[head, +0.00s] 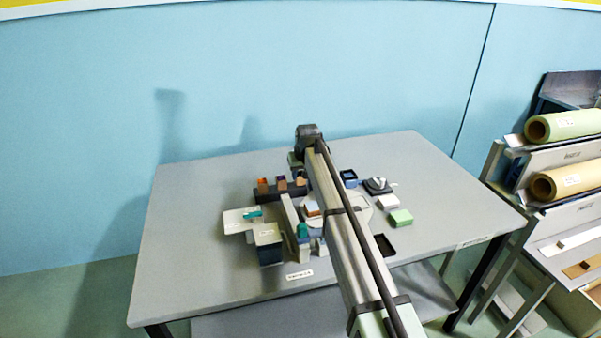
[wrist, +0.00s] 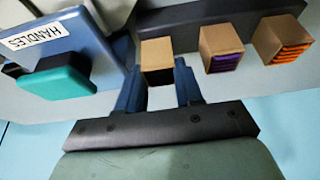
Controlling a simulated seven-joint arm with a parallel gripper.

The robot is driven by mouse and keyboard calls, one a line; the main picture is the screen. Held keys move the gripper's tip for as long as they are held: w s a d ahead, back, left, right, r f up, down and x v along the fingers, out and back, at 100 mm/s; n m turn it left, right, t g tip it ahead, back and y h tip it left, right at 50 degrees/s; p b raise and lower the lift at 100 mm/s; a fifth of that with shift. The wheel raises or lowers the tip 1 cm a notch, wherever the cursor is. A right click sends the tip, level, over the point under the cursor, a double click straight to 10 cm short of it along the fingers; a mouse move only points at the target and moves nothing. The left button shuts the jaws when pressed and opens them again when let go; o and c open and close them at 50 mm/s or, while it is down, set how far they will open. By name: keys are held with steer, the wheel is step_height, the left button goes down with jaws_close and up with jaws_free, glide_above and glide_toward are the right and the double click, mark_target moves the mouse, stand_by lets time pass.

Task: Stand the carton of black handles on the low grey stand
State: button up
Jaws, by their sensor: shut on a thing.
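My gripper (wrist: 158,88) has its two blue fingers on either side of a small brown carton (wrist: 157,55) and is shut on it. A dark strip shows at the carton's near end, which fits black handles, but single handles cannot be made out. In the head view, this carton (head: 301,179) is at the right end of a row of three, below the wrist. A blue-grey block (wrist: 75,35) with a HANDLES label and a teal piece (wrist: 55,82) is left of my gripper in the wrist view. I cannot tell for sure which thing is the low grey stand.
A carton with purple contents (wrist: 222,48) and one with orange contents (wrist: 283,42) are right of the held one, by a dark rack (head: 267,196). A green block (head: 400,217) and black tray (head: 384,244) lie right. The table's left side is clear.

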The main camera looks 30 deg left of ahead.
steer(key=shift+f, duration=0.3)
steer(key=o, duration=1.1)
